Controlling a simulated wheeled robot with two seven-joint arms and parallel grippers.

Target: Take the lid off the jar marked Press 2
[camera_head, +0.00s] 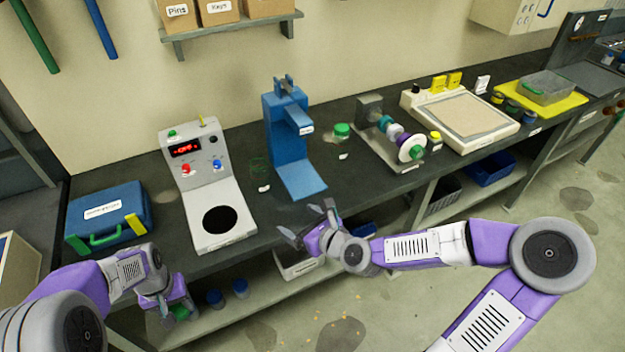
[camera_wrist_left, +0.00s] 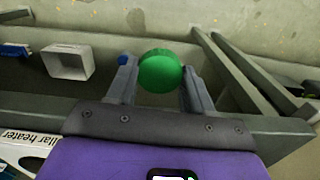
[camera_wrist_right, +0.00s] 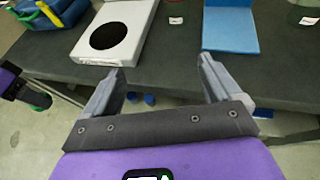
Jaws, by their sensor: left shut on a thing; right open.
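My left gripper (camera_head: 178,311) is shut on a green lid (camera_wrist_left: 160,72), low in front of the bench at the left. The lid shows only as a bit of green in the head view. A clear jar (camera_head: 258,168) with a small white label and no visible lid stands on the bench between the white heater and the blue press. Another jar (camera_head: 341,132) with a green lid stands right of the press. Neither label can be read, so I cannot tell which is Press 2. My right gripper (camera_head: 305,222) is open and empty in front of the bench edge, below the blue press.
The white heater (camera_head: 218,186) with a black disc and the blue press (camera_head: 285,135) stand on the bench. A blue case (camera_head: 107,215) is at the left end. The shelf below holds blue-capped jars (camera_head: 240,287) and a white bin (camera_head: 296,264).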

